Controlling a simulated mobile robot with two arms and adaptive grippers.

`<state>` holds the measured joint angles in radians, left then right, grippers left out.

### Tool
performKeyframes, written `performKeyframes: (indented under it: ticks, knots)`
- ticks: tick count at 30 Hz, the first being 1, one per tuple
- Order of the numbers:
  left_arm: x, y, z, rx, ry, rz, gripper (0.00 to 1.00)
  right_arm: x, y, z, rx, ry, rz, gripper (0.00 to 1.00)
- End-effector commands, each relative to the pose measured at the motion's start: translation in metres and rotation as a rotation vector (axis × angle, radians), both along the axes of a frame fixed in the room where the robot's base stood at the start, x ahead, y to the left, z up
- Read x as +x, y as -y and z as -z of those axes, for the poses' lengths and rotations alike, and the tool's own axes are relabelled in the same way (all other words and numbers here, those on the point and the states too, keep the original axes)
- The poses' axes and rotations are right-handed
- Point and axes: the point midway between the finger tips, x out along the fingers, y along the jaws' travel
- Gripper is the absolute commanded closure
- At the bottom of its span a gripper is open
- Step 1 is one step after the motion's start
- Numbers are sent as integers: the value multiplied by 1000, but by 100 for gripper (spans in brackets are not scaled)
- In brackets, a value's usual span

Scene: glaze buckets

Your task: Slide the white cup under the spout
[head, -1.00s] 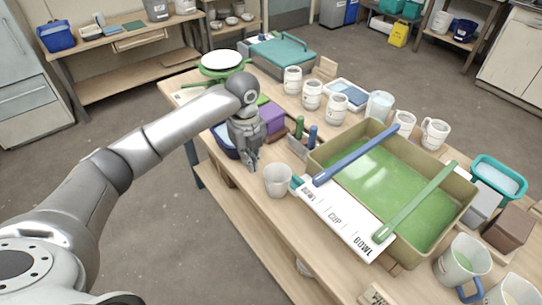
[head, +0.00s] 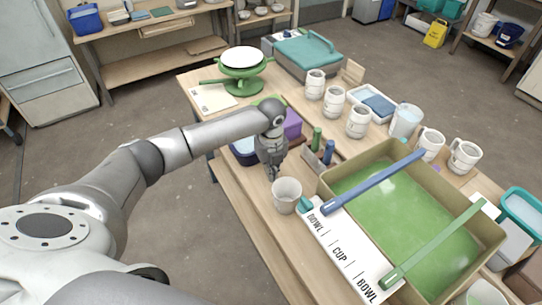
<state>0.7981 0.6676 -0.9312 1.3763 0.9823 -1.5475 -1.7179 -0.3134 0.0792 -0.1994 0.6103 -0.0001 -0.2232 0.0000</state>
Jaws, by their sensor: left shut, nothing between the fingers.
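The white cup (head: 287,196) stands upright on the wooden table near its front edge, at the left corner of a tan basin (head: 330,189) of green glaze. A small teal piece (head: 306,204) at that corner, possibly the spout, is just right of the cup; I cannot tell whether it overhangs the cup. My left gripper (head: 271,173) is shut and empty, pointing down just behind and left of the cup. Whether it touches the cup is unclear. My right gripper is not in view.
A white board (head: 345,251) marked BOWL and CUP lies along the basin's near side. Blue (head: 375,181) and green (head: 435,243) bars cross the basin. Several white mugs (head: 358,121) stand behind. A purple box (head: 292,124) and a green-based turntable (head: 241,75) are farther left.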

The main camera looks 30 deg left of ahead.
Motion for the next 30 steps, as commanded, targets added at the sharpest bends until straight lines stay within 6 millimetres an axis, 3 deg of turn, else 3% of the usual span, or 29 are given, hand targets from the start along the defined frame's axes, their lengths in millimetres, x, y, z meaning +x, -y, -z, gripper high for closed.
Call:
performKeyframes:
  ticks: [3, 7, 21, 30]
  knots:
    - [-13, 17, -7, -3, 1, 7, 100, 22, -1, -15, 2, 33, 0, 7]
    - [-19, 26, -6, -3, 2, 5, 100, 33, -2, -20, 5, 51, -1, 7]
    - [-23, 31, -5, -3, 2, 4, 100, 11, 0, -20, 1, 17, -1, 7]
    - [-49, 63, -10, -4, -1, 7, 100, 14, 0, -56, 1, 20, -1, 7]
